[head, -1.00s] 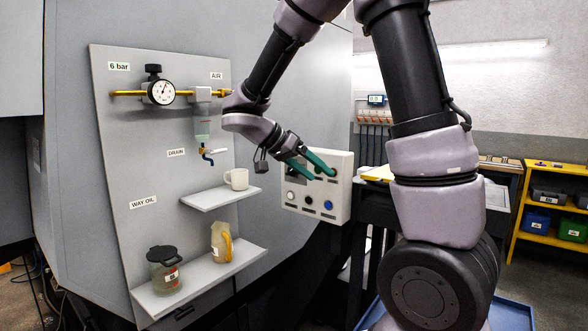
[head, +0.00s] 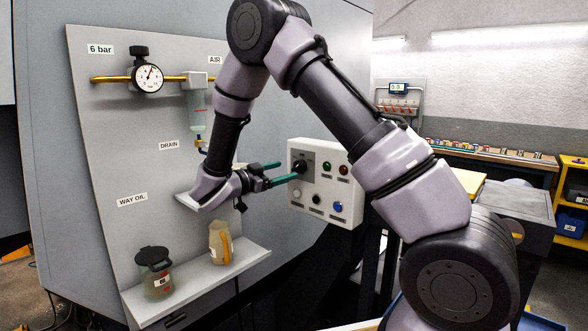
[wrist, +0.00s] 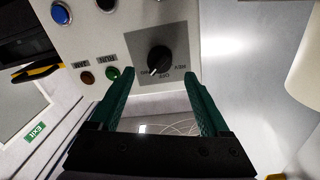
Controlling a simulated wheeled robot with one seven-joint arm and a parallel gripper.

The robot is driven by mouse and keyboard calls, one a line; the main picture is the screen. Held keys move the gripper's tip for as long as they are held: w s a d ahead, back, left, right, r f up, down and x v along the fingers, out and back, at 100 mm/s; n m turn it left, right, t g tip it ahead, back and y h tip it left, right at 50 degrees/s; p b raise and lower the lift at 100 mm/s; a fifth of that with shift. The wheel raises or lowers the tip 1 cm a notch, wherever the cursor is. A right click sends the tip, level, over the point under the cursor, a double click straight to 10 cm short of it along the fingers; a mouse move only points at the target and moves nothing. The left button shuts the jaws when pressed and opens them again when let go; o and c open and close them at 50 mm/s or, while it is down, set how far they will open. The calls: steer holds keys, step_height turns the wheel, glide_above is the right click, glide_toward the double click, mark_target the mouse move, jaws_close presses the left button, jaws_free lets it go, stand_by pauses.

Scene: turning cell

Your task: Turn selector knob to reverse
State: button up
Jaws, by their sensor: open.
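The selector knob (head: 299,166) is black and sits at the upper left of the white control panel (head: 327,207). In the wrist view the knob (wrist: 159,60) stands on a grey label plate with upside-down lettering that includes OFF and REV. Its white mark is at its lower edge, near the OFF lettering. My gripper (head: 288,171) is open, with its green fingers reaching toward the knob from the left. In the wrist view the fingertips of my gripper (wrist: 159,74) lie left and right of the knob, with nothing between them. I cannot tell whether they touch the panel.
At left are a gauge (head: 148,78), a lower shelf (head: 245,257), a jar (head: 154,272) and a jug (head: 219,243).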

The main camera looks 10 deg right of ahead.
mark_target(294, 167)
steer(key=x, duration=0.5)
steer(key=shift+d, duration=0.1)
jaws_close()
